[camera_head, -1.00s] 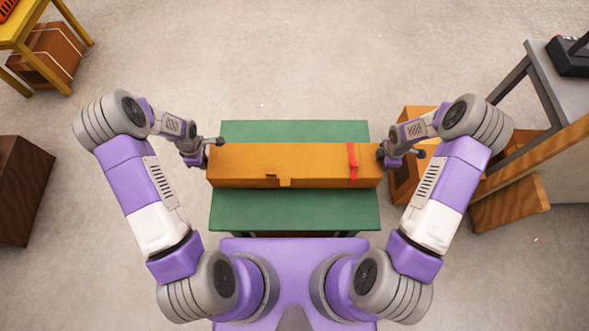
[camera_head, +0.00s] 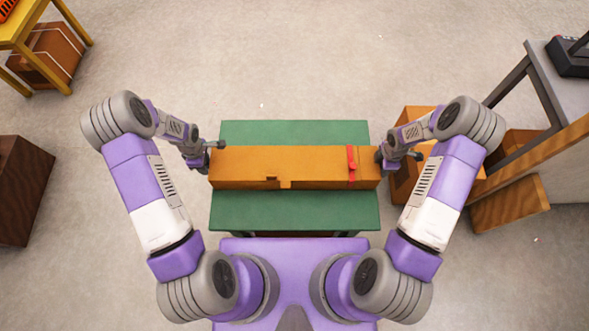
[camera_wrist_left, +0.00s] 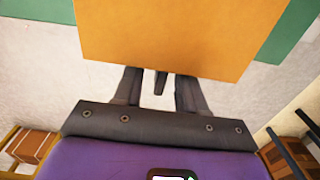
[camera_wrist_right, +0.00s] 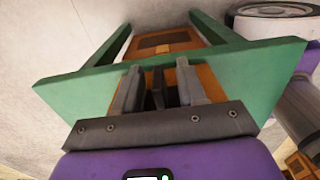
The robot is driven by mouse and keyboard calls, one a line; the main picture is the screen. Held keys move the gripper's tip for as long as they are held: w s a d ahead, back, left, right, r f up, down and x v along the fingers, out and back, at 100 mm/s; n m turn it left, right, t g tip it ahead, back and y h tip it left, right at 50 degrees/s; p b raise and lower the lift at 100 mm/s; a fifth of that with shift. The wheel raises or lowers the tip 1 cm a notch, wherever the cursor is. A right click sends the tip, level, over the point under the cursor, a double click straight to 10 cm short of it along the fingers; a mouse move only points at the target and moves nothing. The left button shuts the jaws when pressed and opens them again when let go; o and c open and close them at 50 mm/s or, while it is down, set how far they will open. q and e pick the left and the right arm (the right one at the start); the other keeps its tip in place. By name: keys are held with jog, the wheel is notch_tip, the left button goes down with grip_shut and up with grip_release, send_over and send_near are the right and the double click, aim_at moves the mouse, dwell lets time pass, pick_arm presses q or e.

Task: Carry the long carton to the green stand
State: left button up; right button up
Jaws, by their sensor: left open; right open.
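The long carton (camera_head: 310,168) is orange-brown with a red band near its right end. It lies level across the green stand (camera_head: 290,212), over the middle of its top; I cannot tell whether it touches the top. My left gripper (camera_head: 206,160) is open at the carton's left end. In the left wrist view the carton's end (camera_wrist_left: 180,35) is just beyond its fingers (camera_wrist_left: 158,78). My right gripper (camera_head: 381,160) is open at the right end. The right wrist view shows its fingers (camera_wrist_right: 158,80) in front of the green stand (camera_wrist_right: 75,95), with an orange-brown surface behind them.
A brown box (camera_head: 408,180) stands on the floor right of the stand. A grey table (camera_head: 565,85) is at the right, a yellow table (camera_head: 22,28) at the upper left, and a dark brown box (camera_head: 22,190) at the left. The floor beyond the stand is clear.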

jog(key=shift+r, duration=0.15)
pick_arm(q)
notch_tip(320, 180, up, 12)
pick_arm(e)
notch_tip(320, 180, up, 12)
jog(key=shift+f, duration=0.1)
dwell(0.4)
pick_arm(q)
notch_tip(320, 180, up, 5)
jog(key=p, duration=0.3)
jog(key=shift+p, duration=0.3)
pick_arm(e)
notch_tip(320, 180, up, 4)
jog(key=shift+f, duration=0.2)
pick_arm(q)
jog(key=shift+a, duration=0.1)
jog(key=a, duration=0.4)
jog(key=shift+a, duration=0.4)
pick_arm(e)
jog(key=shift+r, duration=0.1)
